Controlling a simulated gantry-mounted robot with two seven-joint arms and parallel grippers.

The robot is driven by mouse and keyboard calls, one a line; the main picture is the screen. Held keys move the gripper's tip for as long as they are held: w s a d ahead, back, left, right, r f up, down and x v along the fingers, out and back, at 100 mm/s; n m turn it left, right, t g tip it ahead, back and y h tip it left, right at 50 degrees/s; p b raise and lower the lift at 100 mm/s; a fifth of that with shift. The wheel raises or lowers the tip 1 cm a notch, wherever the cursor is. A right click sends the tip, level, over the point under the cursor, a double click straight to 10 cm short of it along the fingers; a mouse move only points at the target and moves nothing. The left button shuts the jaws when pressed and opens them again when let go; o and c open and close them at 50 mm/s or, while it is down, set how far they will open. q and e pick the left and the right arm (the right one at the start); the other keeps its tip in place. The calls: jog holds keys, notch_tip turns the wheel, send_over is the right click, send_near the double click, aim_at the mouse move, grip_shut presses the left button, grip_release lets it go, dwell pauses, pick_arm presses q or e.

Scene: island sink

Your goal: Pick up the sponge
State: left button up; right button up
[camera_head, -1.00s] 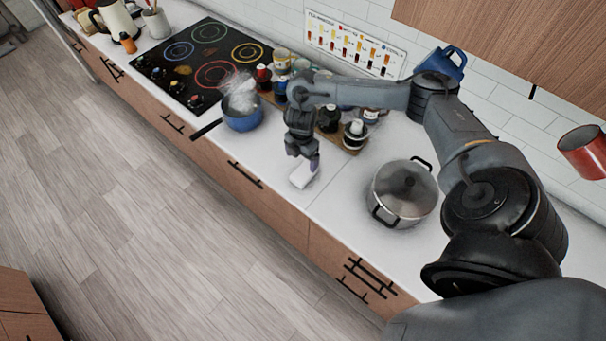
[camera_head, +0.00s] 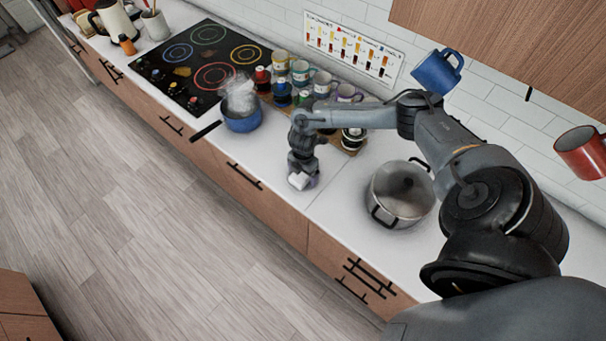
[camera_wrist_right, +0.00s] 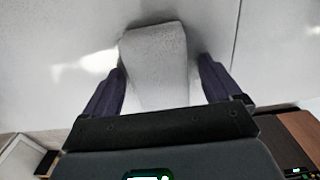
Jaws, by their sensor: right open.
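The white sponge (camera_head: 299,181) lies on the white counter near its front edge. My right gripper (camera_head: 302,175) is over it, pointing down, and hides part of it in the head view. In the right wrist view the sponge (camera_wrist_right: 155,62) sits between the two dark purple fingers of the gripper (camera_wrist_right: 160,78). The fingers are open, one on each side, with a visible gap to the sponge on the right side. My left gripper is out of view.
A lidded steel pot (camera_head: 401,192) stands to the right of the gripper. A steaming blue pan (camera_head: 242,122) stands to the left, its handle over the counter edge. Mugs and jars on a wooden board (camera_head: 352,147) stand behind. Bare counter lies around the sponge.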

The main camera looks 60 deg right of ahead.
jog(key=c, duration=1)
jog(key=shift+r, duration=0.1)
notch_tip(320, 180, up, 10)
jog(key=shift+f, duration=0.1)
jog(key=o, duration=0.4)
jog(key=c, duration=0.3)
jog(key=shift+c, duration=0.2)
